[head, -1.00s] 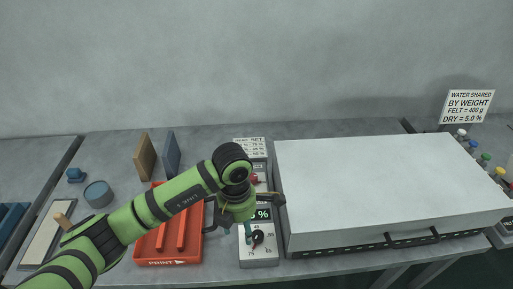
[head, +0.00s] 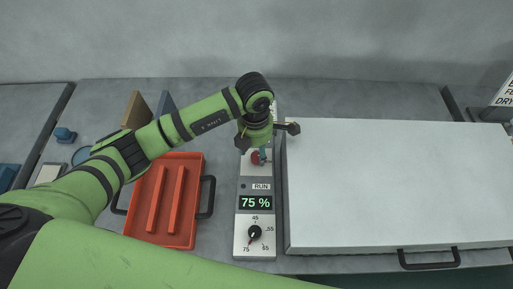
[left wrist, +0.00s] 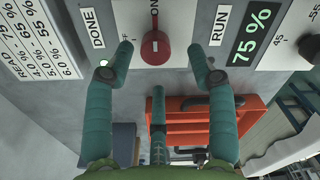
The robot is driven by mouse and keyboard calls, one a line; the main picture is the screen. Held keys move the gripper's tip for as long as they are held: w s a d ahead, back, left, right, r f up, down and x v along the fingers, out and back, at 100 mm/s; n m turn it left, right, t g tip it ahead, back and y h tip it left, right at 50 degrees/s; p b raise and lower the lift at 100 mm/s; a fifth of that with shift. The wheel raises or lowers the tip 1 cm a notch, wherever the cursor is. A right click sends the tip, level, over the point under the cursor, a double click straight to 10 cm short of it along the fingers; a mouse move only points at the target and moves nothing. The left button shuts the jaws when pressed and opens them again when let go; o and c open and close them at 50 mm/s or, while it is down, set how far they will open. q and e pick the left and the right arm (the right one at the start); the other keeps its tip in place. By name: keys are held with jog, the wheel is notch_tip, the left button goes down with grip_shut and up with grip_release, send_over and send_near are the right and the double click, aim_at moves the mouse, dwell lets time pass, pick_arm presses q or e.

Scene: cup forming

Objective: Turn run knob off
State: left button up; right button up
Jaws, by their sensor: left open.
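The red run knob (head: 257,158) sits on the upper part of a pale control panel (head: 241,222). In the left wrist view the red knob (left wrist: 155,47) has its narrow end towards the ON label, with a partly hidden OFF label beside it. My left gripper (head: 260,153) is above the knob and partly covers it in the head view. In the left wrist view its teal fingers (left wrist: 160,58) are spread open, one on each side of the knob and a third below. I cannot tell whether any touches it. My right gripper is not in view.
Below the knob are a RUN label, a green 75 % display (head: 256,203) and a black dial (head: 254,233). An orange ribbed tray (head: 158,236) with dark handles lies left of the panel. A large white-topped box (head: 390,185) stands close on the right.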

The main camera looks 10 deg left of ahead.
aim_at(256, 156)
pick_arm(q)
notch_tip(256, 156, down, 2)
jog(key=shift+w+f, duration=0.1)
jog(key=shift+f, duration=0.05)
jog(key=shift+w+f+p, duration=0.1)
jog(key=shift+f+p, duration=0.2)
jog(key=shift+f, duration=0.15)
grip_shut()
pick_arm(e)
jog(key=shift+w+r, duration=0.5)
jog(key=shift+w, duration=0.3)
